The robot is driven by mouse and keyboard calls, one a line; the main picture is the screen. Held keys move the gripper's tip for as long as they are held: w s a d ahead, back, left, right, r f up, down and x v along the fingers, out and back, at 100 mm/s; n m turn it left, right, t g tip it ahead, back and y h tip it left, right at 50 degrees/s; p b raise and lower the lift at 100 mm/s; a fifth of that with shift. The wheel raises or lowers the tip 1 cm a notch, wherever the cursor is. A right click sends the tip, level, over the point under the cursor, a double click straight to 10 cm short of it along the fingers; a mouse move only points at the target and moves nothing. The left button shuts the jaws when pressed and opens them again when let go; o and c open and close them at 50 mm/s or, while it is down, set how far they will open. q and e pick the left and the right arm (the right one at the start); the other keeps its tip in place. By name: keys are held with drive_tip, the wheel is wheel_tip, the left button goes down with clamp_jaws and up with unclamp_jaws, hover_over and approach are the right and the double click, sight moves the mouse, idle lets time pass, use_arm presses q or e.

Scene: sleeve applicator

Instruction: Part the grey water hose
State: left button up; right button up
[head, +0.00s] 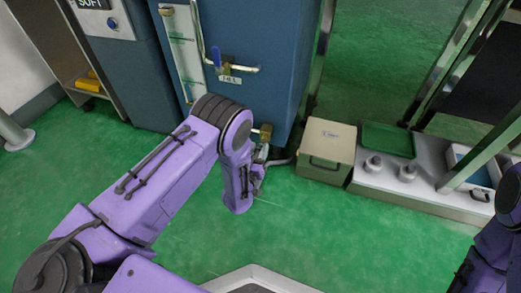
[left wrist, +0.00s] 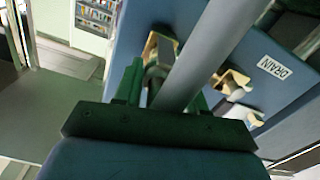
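The grey water hose (left wrist: 205,55) runs up across the left wrist view, between the green fingers of my left gripper (left wrist: 165,95). In the head view, part of the hose (head: 281,161) shows low by the blue cabinet. My left gripper (head: 258,177) is at the cabinet's lower front corner there, mostly hidden by my own wrist. I cannot tell whether its fingers press on the hose. A brass fitting (left wrist: 154,52) is just beyond the fingers. My right arm shows at the right edge of the head view; its gripper is not visible.
The blue cabinet (head: 262,35) stands right in front of my left gripper. Another brass fitting (left wrist: 235,80) is near the DRAIN label (left wrist: 275,67). A beige box (head: 326,150) and a low platform (head: 425,180) with a green tray (head: 388,139) stand to the right. The green floor is clear in front.

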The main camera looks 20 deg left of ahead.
use_arm(q)
drive_tip(key=shift+o, duration=1)
drive_tip(key=shift+d, duration=0.1)
drive_tip(key=s, duration=0.1)
drive_tip(key=s+p, duration=0.1)
drive_tip(key=s, duration=0.1)
drive_tip(key=s+p, duration=0.1)
drive_tip(key=shift+s+d+r, duration=0.25)
drive_tip(key=p, duration=0.2)
approach(259, 151)
drive_tip(key=shift+a+f, duration=0.25)
use_arm(e)
drive_tip(key=shift+m+t, duration=0.3)
drive_tip(key=shift+m, duration=0.6)
drive_tip(key=a+r, duration=0.1)
drive_tip(key=r, duration=0.1)
drive_tip(key=a+r, duration=0.1)
drive_tip(key=shift+w+a+r, duration=0.2)
drive_tip(key=shift+a+r, duration=0.15)
drive_tip(key=shift+a, duration=0.05)
